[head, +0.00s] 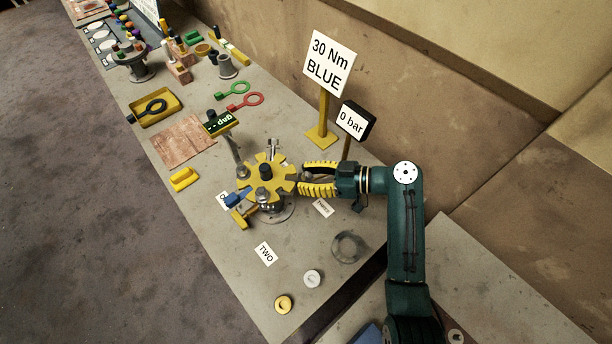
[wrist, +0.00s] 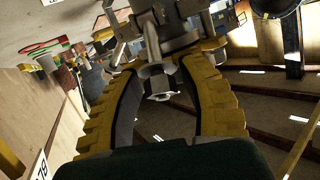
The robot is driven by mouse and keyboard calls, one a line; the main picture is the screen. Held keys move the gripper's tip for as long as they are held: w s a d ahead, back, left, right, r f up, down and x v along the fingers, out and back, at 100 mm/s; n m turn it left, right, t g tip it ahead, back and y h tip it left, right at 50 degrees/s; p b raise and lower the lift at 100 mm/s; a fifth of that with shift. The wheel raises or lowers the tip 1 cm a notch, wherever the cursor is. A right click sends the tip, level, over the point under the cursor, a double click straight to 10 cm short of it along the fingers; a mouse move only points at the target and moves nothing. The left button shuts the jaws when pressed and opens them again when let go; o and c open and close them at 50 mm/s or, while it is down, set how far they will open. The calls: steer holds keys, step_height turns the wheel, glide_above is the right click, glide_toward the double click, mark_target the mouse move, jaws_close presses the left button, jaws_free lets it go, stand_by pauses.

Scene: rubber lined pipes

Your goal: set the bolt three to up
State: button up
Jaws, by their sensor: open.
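The yellow star-shaped flange (head: 265,182) stands on the bench with a dark knob on top and grey bolts around it. My gripper (head: 300,178) is open beside its right edge, its yellow ribbed fingers pointing left. The label THREE (head: 322,208) lies just below the fingers. In the wrist view, a grey bolt (wrist: 152,72) with a wider end shows between the tips of my open gripper (wrist: 163,66). I cannot tell whether either finger touches it. In the head view the fingers hide the bolt on that side, so its position cannot be read there.
A "30 Nm BLUE" sign (head: 326,64) and a "0 bar" gauge (head: 353,121) stand behind my gripper. A post with a green display (head: 217,123) stands left of the flange. A blue-and-yellow tool (head: 239,205) is at its lower left. A grey ring (head: 349,246) lies in front.

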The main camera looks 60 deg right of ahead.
steer(key=v, duration=1.1)
steer(key=shift+s+d+r, duration=0.15)
steer(key=shift+s, duration=0.2)
steer(key=shift+c, duration=0.2)
